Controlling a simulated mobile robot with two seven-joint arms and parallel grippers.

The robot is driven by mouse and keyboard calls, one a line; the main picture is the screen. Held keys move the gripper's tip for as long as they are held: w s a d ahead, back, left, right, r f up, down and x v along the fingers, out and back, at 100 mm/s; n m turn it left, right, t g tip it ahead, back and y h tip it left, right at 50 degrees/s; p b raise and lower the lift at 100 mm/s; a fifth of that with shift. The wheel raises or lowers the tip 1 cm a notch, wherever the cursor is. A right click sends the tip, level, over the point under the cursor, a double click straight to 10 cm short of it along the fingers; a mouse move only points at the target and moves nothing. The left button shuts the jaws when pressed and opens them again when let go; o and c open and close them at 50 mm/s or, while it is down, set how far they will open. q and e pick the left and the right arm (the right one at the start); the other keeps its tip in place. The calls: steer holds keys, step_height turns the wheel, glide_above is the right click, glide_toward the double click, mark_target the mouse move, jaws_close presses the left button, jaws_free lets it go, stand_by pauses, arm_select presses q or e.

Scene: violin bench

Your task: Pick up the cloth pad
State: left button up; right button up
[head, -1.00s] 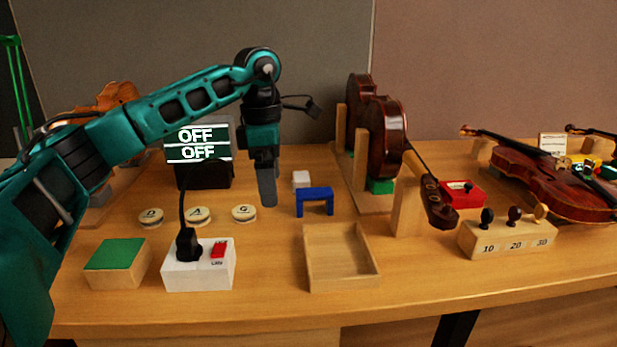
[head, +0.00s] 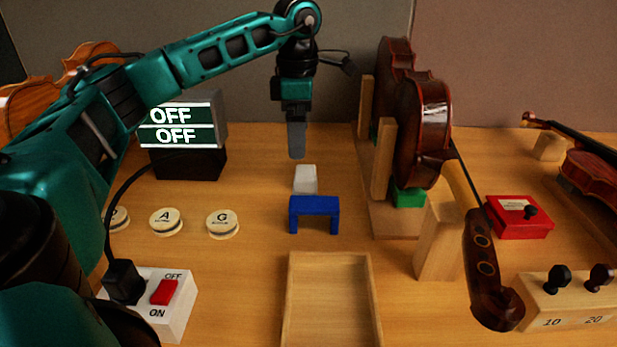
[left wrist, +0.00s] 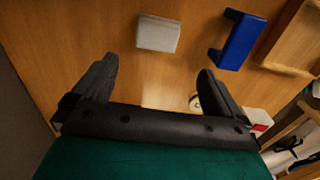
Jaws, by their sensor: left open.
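A small pale grey-white block, which looks like the cloth pad (head: 305,180), lies on the table just behind a blue bridge-shaped stand (head: 314,208). My left gripper (head: 296,150) points down above the table, behind the pad in the head view; one finger shows there. In the left wrist view the gripper (left wrist: 158,68) is open and empty, with its fingers spread. The pad (left wrist: 158,33) lies ahead of the fingertips, roughly centred between them and apart from them. The blue stand (left wrist: 238,40) is to its right. My right gripper is not in view.
A shallow wooden tray (head: 377,300) is in front of the blue stand. A violin (head: 435,115) stands in a wooden holder to the right. A display reading OFF (head: 220,120), round labelled discs (head: 166,221) and a switch box (head: 180,315) are to the left.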

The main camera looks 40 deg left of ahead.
arm_select(q)
glide_above(300, 172)
steer(key=f, duration=0.4)
steer(key=shift+s+d+f, duration=0.15)
steer(key=shift+s+f, duration=0.05)
steer(key=shift+s, duration=0.15)
steer(key=f, duration=0.2)
steer(key=f+b, duration=0.1)
steer(key=f, duration=0.2)
steer(key=shift+w+a+f+b, duration=0.2)
steer(key=shift+w+f+b, duration=0.1)
steer(key=shift+f, duration=0.05)
steer(key=c, duration=1)
